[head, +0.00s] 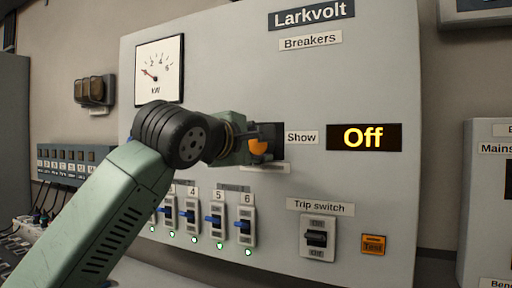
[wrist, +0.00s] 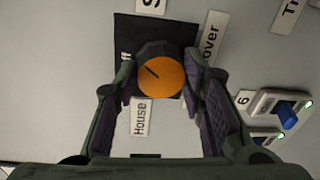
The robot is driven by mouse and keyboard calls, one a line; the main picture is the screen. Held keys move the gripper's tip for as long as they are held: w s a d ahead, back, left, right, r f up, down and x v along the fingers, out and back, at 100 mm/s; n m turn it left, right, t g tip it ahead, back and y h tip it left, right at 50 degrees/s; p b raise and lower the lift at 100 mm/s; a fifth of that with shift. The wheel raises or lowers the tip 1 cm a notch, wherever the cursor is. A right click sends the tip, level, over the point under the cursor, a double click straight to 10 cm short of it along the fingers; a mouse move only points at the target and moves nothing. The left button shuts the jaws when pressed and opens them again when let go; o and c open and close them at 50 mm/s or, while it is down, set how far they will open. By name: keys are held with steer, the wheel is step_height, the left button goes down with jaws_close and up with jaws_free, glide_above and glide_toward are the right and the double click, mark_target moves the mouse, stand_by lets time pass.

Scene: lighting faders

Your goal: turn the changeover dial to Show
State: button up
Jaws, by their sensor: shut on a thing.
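The changeover dial is an orange knob on a dark square plate (wrist: 124,30). It shows in the wrist view (wrist: 163,80) and partly in the head view (head: 259,148). My gripper (wrist: 159,72) is shut on the dial, one finger on each side. In the head view my gripper (head: 252,143) hides much of the dial and plate. The dial's black mark points to the upper left in the wrist view, toward the side of the partly hidden Off label. The Show label (head: 302,137) is right of the dial in the head view. The lit display (head: 364,137) reads "Off".
A House label (wrist: 141,117) sits near the dial. Below in the head view are several breakers with blue levers (head: 245,225), a trip switch (head: 317,238) and an orange Test button (head: 373,244). A kW meter (head: 160,69) is at upper left.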

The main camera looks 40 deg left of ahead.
steer(key=shift+d+m+y, duration=0.1)
steer(key=shift+m+y, duration=0.2)
steer(key=shift+m, duration=1.8)
steer(key=o, duration=1.1)
steer(key=shift+o, duration=0.2)
steer(key=shift+s, duration=0.1)
steer(key=v, duration=1.1)
steer(key=shift+s, duration=0.45)
steer(key=shift+d, duration=0.1)
